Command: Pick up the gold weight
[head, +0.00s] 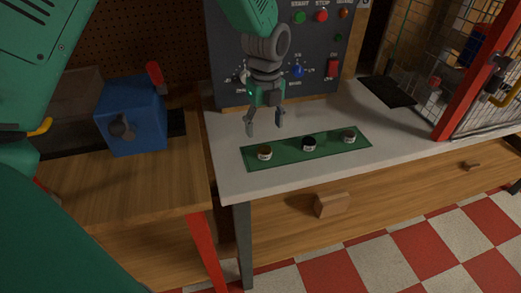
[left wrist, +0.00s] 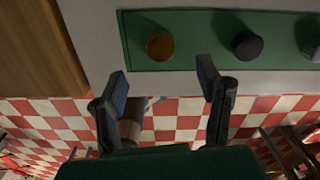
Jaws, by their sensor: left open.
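The gold weight (head: 264,153) stands at the left end of a green mat (head: 283,155) on the pale worktop. In the left wrist view the gold weight (left wrist: 160,46) shows as a round golden-brown top, ahead of and between the two fingers. My left gripper (head: 265,130) is open and empty above the worktop, over the mat's left part and apart from the weight. Its two spread fingers also show in the left wrist view (left wrist: 162,88). My right gripper is not in view.
A black weight (head: 309,144) and a silver-grey weight (head: 349,136) stand to the right on the mat. A control panel (head: 325,45) rises behind. A red-framed wire cage (head: 455,85) stands right, and a blue box (head: 135,115) left. The worktop's front is clear.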

